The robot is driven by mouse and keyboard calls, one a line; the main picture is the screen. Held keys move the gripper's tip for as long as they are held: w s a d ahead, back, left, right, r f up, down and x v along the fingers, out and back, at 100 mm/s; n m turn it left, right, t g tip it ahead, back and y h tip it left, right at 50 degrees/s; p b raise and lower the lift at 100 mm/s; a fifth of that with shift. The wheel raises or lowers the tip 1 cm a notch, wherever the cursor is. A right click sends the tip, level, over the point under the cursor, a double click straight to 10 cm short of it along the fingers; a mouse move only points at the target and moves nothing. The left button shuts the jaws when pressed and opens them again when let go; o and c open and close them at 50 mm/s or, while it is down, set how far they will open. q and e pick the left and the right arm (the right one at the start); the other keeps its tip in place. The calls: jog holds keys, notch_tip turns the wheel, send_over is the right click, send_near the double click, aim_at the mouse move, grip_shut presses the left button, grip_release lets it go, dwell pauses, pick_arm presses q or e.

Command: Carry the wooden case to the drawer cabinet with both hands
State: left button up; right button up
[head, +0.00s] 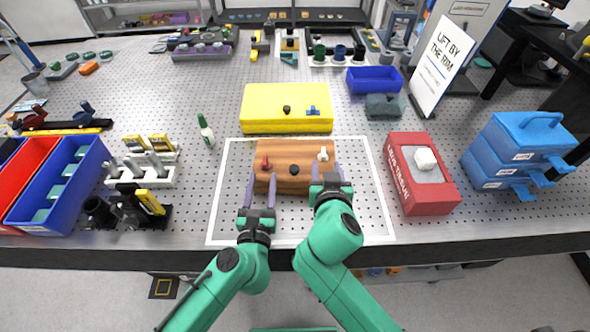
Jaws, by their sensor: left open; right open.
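The wooden case (280,184) lies flat on the perforated table inside a white outlined square. A red piece, a black knob and a white piece sit on its top. My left gripper (260,192) is open at the case's left front, its purple fingers near the left end. My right gripper (329,178) is open at the right front, its fingers near the right end. I cannot tell whether any finger touches the case. I cannot identify a drawer cabinet for certain; a blue stacked unit with a handle (508,150) stands at the far right.
A yellow case (287,120) lies just behind the wooden case. A red box (432,192) stands to the right, and a white sign (443,65) behind it. Blue bins (75,160) and a black fixture (120,208) stand left.

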aim_at(266, 157)
pick_arm(q)
jog(key=w, duration=0.8)
jog(key=shift+w+d, duration=0.25)
jog(key=shift+w, duration=0.1)
pick_arm(e)
jog(key=x, duration=0.8)
jog(key=shift+w+f, duration=0.1)
jog(key=shift+w, duration=0.2)
pick_arm(q)
jog(key=shift+s+r, duration=0.1)
jog(key=shift+s, duration=0.05)
pick_arm(e)
jog(key=shift+s, duration=0.15)
pick_arm(q)
jog(key=shift+c, duration=0.9)
pick_arm(e)
jog(key=shift+c, duration=0.9)
pick_arm(q)
grip_shut()
pick_arm(e)
grip_shut()
